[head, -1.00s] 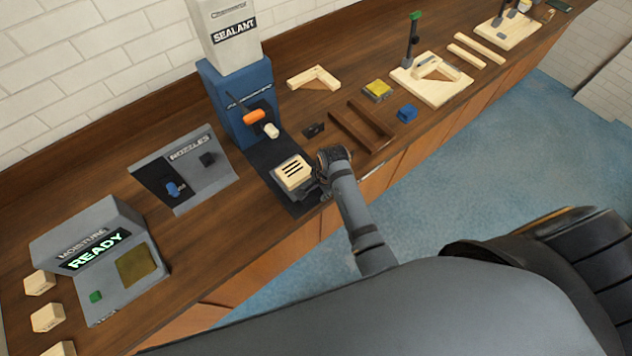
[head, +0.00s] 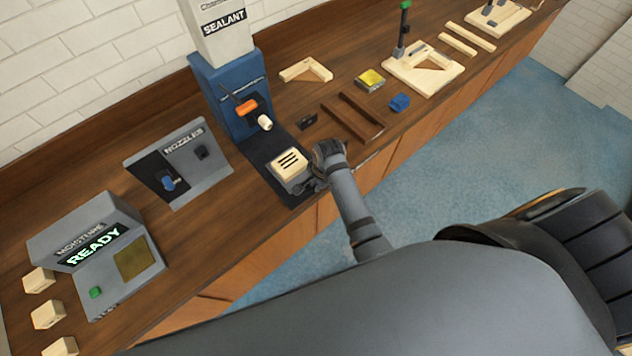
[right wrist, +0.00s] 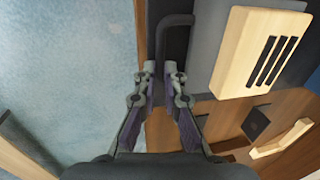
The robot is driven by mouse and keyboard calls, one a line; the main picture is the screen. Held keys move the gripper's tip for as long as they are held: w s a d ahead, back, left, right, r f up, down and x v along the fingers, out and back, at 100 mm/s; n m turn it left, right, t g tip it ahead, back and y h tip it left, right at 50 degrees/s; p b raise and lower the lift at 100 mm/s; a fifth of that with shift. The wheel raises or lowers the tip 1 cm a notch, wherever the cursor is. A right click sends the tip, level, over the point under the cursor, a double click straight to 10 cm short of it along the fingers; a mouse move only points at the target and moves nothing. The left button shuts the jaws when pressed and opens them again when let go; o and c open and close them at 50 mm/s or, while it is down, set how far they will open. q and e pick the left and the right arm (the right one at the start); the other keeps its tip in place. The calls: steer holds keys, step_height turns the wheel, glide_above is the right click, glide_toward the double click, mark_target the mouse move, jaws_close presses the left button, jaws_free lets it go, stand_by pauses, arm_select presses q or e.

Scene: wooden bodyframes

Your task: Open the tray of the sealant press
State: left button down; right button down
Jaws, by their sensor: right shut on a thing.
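The sealant press (head: 222,75) is a blue stand with a white box lettered SEALANT, on the wooden bench against the wall. Its orange lever (head: 246,107) and pale nozzle (head: 265,122) face the front. The grey tray (head: 294,184) sits at the front of the press's dark base and carries a pale wooden block with black slots (head: 288,164). My right gripper (head: 316,183) is at the tray's front right. In the right wrist view, my right gripper (right wrist: 161,76) is shut on the dark tray handle (right wrist: 162,48). My left gripper is out of view.
The nozzles holder (head: 205,178) and the moisture meter (head: 152,282), reading READY, stand to the left. A brown frame (head: 348,124), blue piece (head: 399,102) and yellow-topped block (head: 369,79) lie to the right. Open blue floor lies in front of the bench.

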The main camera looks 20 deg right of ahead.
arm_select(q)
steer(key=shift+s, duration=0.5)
arm_select(e)
steer(key=shift+s+d, duration=0.3)
steer(key=shift+s, duration=0.3)
steer(key=shift+r, duration=0.1)
steer(key=c, duration=1.4)
jaws_free()
steer(key=shift+c, duration=0.2)
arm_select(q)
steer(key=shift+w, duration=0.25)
arm_select(e)
step_height(320, 180, up, 7)
steer(key=s, duration=0.1)
steer(key=shift+s+d+r, duration=0.15)
steer(key=shift+s+d, duration=0.05)
steer(key=shift+d, duration=0.05)
